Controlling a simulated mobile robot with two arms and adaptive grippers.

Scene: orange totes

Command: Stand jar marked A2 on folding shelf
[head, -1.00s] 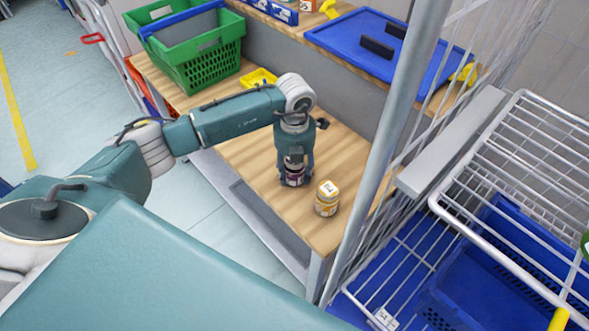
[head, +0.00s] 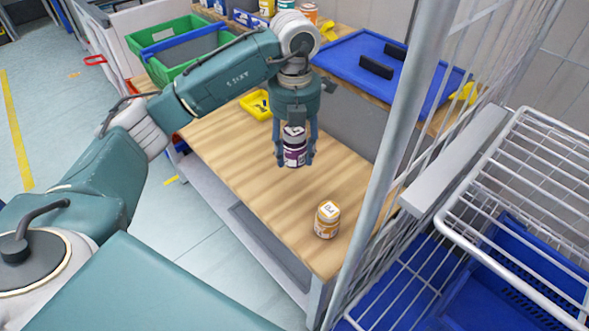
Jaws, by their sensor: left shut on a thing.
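My left gripper (head: 295,160) is shut on a dark purple jar (head: 294,148) with a white label and a pale marked lid. It holds the jar upright above the wooden bench; the mark is too small to read. An orange jar (head: 327,220) with a white lid stands on the bench, nearer and to the right, apart from the gripper. Its lid mark is also unclear. A white wire shelf (head: 500,170) at the right looks like the folding shelf. My right gripper is out of view.
A grey post (head: 385,150) and wire mesh stand between bench and wire shelf. Blue crates (head: 480,300) sit below the shelf. A green basket (head: 160,40), a yellow tray (head: 257,104) and a blue lid (head: 365,75) are farther back. The bench's middle (head: 240,150) is clear.

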